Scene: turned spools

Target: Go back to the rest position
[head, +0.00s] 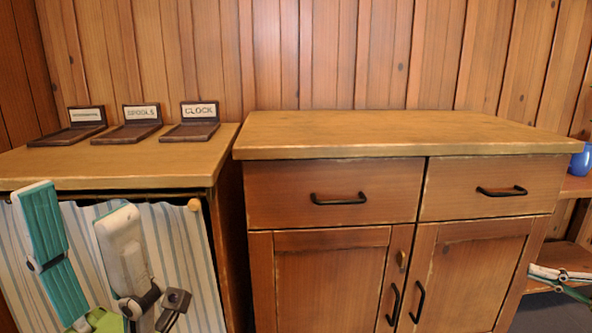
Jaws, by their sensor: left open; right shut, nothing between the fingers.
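My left gripper (77,204) is at the lower left in the head view, in front of the striped curtain. Its two fingers, one showing a teal pad and one a pale back, stand apart with nothing between them. My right gripper (532,272) shows at the right edge, low, in front of the shelf unit. Its fingers are together and hold nothing. Much of both arms is out of the picture.
Three empty dark trays with signs, including a SPOOLS tray (128,134) and a CLOCK tray (190,132), sit on the left cabinet (60,171). The wooden cabinet (400,132) has a bare top. A blue vase (581,163) stands at far right above a lower shelf (566,257).

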